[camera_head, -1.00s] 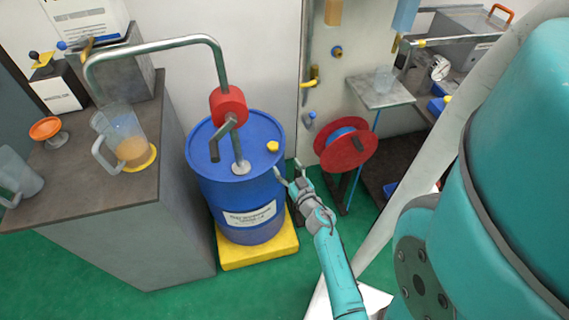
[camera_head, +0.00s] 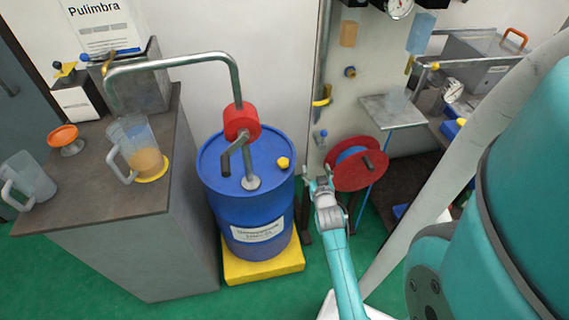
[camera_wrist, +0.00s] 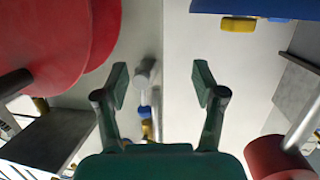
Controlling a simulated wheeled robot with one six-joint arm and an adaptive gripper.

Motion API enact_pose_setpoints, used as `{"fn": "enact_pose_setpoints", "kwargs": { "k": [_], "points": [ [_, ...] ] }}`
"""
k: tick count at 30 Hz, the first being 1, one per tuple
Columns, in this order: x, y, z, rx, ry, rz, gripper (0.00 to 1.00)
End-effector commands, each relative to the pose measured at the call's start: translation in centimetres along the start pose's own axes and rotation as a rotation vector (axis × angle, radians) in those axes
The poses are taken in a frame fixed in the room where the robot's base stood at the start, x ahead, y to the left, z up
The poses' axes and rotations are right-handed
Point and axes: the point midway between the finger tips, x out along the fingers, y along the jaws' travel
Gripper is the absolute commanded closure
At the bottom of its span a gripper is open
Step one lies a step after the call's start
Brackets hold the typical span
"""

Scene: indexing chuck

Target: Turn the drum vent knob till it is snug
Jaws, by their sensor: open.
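The drum vent knob is a small yellow knob (camera_head: 283,162) on the right side of the blue drum's top (camera_head: 222,160). In the wrist view a yellow piece, apparently this knob (camera_wrist: 238,24), shows at the top right against the blue drum (camera_wrist: 285,8). My gripper (camera_head: 318,178) is to the right of the drum, apart from the knob. Its two green fingers are spread and empty in the wrist view (camera_wrist: 160,84). The knob lies off to the right of the fingers there, not between them. The knob's underside and thread are hidden.
A pump with a red body (camera_head: 242,121) and bent grey pipe rises from the drum. A red reel (camera_head: 357,170) stands close to the right of my gripper. The drum stands on a yellow base (camera_head: 264,265). A counter (camera_head: 100,210) with jugs is at left.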

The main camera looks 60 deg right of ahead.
Motion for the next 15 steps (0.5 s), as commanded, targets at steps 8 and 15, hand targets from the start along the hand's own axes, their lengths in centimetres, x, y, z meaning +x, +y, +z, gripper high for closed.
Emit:
{"fn": "enact_pose_setpoints", "kwargs": {
  "k": [8,15],
  "points": [
    [-1.2,-4.7,-0.2,-0.046,-0.153,-0.212,0.3],
    [-2.0,-7.0,-0.7,-0.078,-0.176,-0.324,0.3]
  ]
}}
